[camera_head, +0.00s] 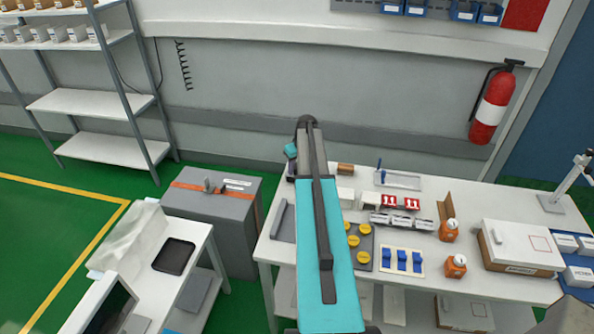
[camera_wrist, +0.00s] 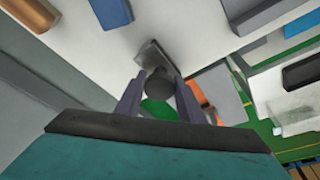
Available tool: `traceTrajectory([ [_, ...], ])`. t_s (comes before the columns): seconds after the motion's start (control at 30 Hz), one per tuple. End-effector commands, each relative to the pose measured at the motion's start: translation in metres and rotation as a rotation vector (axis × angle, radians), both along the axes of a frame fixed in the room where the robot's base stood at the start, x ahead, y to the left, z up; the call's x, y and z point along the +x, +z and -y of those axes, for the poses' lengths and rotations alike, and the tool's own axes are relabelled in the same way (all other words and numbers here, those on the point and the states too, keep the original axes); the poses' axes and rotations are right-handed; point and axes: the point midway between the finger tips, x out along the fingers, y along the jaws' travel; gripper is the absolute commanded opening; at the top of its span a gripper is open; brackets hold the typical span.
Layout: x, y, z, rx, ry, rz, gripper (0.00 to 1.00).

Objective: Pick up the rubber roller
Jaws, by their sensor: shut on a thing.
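The rubber roller (camera_wrist: 160,84) shows in the wrist view as a dark round body with a grey flat part (camera_wrist: 152,56) reaching up from it. My gripper (camera_wrist: 157,92) has one finger on each side of the dark body and is shut on it. Behind the roller are the white table's edge and some green floor. I cannot tell whether the grey part touches the table. In the head view my arm covers the middle of the table, and the roller cannot be made out there.
The white table (camera_head: 470,200) holds a brown cylinder (camera_head: 346,169), yellow knobs (camera_head: 365,257), blue clips (camera_head: 402,261), orange bottles (camera_head: 456,266) and a white box (camera_head: 520,244). A grey case (camera_head: 232,235) with an orange strap stands to the left. Green floor (camera_head: 60,260) is free at far left.

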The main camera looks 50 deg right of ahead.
Motion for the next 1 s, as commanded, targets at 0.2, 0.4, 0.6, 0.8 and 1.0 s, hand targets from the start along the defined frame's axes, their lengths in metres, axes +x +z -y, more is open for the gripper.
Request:
traceTrajectory([
  [0.2,0.0,0.007,0.001,-0.001,0.0,0.002,0.0],
  [0.4,0.0,0.02,0.001,-0.003,-0.001,0.002,0.0],
  [0.6,-0.006,0.034,-0.003,-0.001,-0.001,0.002,0.0],
  [0.8,-0.027,0.035,-0.014,-0.001,-0.001,0.001,0.0],
  [1.0,-0.05,0.038,-0.027,-0.001,-0.001,0.002,0.0],
])
